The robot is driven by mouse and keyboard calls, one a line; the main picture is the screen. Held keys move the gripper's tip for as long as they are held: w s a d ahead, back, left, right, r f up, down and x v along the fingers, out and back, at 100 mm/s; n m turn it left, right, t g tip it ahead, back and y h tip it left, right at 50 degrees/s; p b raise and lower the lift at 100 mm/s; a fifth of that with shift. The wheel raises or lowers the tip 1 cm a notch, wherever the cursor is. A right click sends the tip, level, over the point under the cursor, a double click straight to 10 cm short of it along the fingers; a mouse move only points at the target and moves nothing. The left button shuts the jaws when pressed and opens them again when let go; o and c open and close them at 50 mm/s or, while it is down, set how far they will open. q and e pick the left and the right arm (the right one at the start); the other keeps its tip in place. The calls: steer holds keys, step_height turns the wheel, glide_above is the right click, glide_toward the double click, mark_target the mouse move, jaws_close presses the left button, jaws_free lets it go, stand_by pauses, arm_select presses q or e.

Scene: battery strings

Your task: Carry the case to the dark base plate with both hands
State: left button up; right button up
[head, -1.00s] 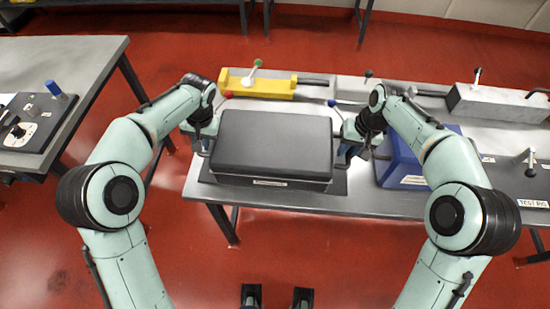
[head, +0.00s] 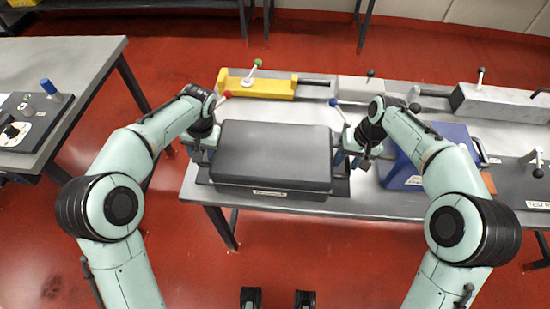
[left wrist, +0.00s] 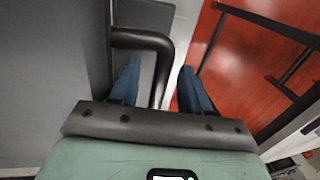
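The dark grey case (head: 272,152) sits low over the dark base plate (head: 342,187) on the bench, with plate showing at its left and right sides. My left gripper (head: 203,153) is at the case's left side. In the left wrist view, its blue fingers (left wrist: 161,88) stand apart on either side of the black bar handle (left wrist: 145,38), with gaps between fingers and bar. My right gripper (head: 352,161) is at the case's right side, its fingers seeming spread. The right handle is mostly hidden by this gripper.
A blue box (head: 432,158) stands just right of my right gripper. A yellow fixture (head: 262,86) and a grey block (head: 502,102) line the back of the bench. Another table (head: 85,60) is at the left, with red floor between.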

arm_select(q)
step_height(320, 180, up, 12)
steer(key=d, duration=0.2)
steer(key=shift+d, duration=0.15)
arm_select(e)
step_height(320, 180, up, 12)
steer(key=d, duration=0.2)
steer(key=shift+d, duration=0.15)
arm_select(q)
steer(key=shift+f, duration=0.1)
arm_select(e)
steer(key=shift+s+f, duration=0.1)
steer(key=shift+f, duration=0.05)
stand_by(0.3)
